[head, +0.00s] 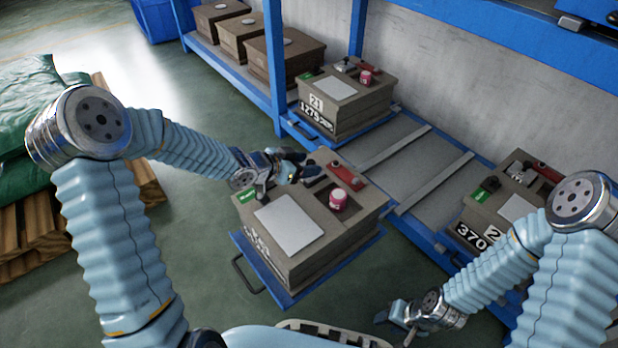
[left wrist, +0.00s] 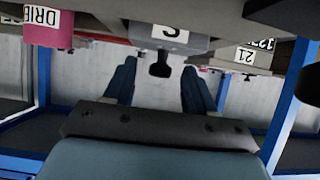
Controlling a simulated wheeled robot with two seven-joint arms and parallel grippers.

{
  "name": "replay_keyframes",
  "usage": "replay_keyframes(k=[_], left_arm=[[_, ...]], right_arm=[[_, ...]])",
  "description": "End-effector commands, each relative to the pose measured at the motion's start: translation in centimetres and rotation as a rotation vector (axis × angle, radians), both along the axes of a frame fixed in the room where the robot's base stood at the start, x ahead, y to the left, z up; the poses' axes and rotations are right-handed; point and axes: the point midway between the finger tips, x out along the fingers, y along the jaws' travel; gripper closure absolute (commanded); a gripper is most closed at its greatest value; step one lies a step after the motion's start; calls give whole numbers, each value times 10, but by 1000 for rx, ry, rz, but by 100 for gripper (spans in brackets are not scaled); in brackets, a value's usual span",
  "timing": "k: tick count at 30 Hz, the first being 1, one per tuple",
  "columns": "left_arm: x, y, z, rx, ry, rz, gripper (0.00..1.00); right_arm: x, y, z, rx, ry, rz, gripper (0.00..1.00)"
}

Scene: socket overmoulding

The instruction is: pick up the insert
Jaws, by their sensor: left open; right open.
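In the left wrist view a grey block (left wrist: 168,38) with a white label and a black knob (left wrist: 160,66) appears to be the insert. My left gripper (left wrist: 159,72) is open, with one finger on either side of the knob; whether they touch it is not clear. In the head view my left gripper (head: 306,170) is over the back edge of the brown box (head: 350,218), and it largely hides the block there. My right gripper (head: 402,318) is low at the bottom right, away from the box, and holds nothing that I can see.
The box top carries a pink can (head: 338,200), a red piece (head: 345,176), a white sheet (head: 287,222) and a green card (head: 249,194). The box sits on a blue tray (head: 290,298). Similar boxes stand on the blue rack (head: 277,70). A covered pallet (head: 40,215) is at left.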

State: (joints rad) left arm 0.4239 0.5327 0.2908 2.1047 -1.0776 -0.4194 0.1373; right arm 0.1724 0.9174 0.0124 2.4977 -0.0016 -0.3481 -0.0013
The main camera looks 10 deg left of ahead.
Motion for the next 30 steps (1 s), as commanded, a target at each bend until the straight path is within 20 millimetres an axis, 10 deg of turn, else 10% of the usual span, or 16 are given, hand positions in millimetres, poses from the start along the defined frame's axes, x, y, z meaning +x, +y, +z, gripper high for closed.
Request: replay_keyframes(k=[6,17,30], left_arm=[[1,0,0,0,0,0,44],[1,0,0,0,0,0,100],[0,0,0,0,0,0,100]], right_arm=[[0,0,0,0,-1,0,57],[0,0,0,0,0,0,57],[0,0,0,0,0,0,57]])
